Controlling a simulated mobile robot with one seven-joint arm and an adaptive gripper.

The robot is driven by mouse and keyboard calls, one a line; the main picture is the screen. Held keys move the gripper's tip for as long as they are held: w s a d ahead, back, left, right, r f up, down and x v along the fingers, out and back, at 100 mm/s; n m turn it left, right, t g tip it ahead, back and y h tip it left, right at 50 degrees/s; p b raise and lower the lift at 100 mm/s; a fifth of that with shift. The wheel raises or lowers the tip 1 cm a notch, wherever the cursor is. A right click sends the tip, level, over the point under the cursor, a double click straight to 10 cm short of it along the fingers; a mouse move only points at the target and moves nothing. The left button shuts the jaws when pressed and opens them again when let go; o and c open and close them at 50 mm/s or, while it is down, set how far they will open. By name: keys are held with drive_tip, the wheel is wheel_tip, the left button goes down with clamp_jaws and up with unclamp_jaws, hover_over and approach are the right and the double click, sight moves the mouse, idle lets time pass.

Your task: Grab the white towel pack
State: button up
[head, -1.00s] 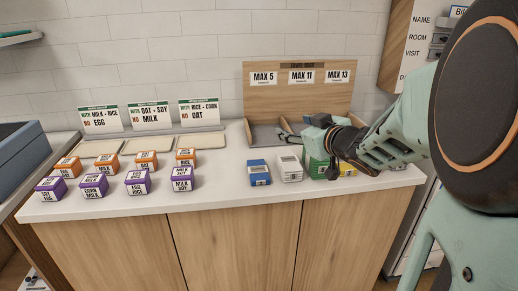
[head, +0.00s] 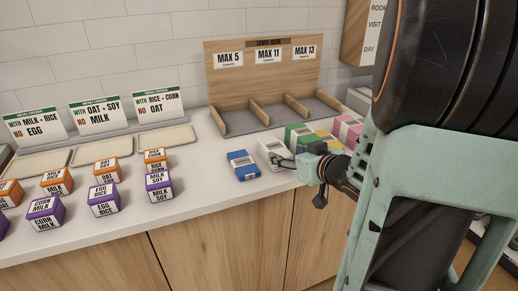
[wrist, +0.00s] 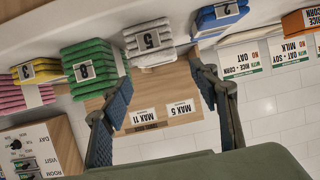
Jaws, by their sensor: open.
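The white towel pack (head: 268,149) lies on the counter between the blue pack and the green pack. In the wrist view it is a folded white stack (wrist: 150,34) with a band reading 5, upside down in the picture. The white pack shows just beyond the fingertips, lined up with the gap.
A blue pack (head: 243,165) is close on one side, and a green pack (head: 297,134) close on the other. Yellow (head: 326,140) and pink (head: 347,130) packs follow. Behind stands a wooden divided holder (head: 228,117). Orange and purple boxes (head: 103,200) stand at left.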

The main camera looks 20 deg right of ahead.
sight(278, 150)
drive_tip(key=b+x, duration=0.2)
drive_tip(key=x, duration=0.8)
drive_tip(key=shift+w+d+f+b, duration=0.15)
drive_tip(key=shift+w+f+b, duration=0.15)
drive_tip(key=shift+b, duration=0.1)
drive_tip(key=shift+c, duration=0.4)
drive_tip(key=c, duration=0.9)
drive_tip(key=shift+r, duration=0.1)
drive_tip(key=shift+c, duration=0.2)
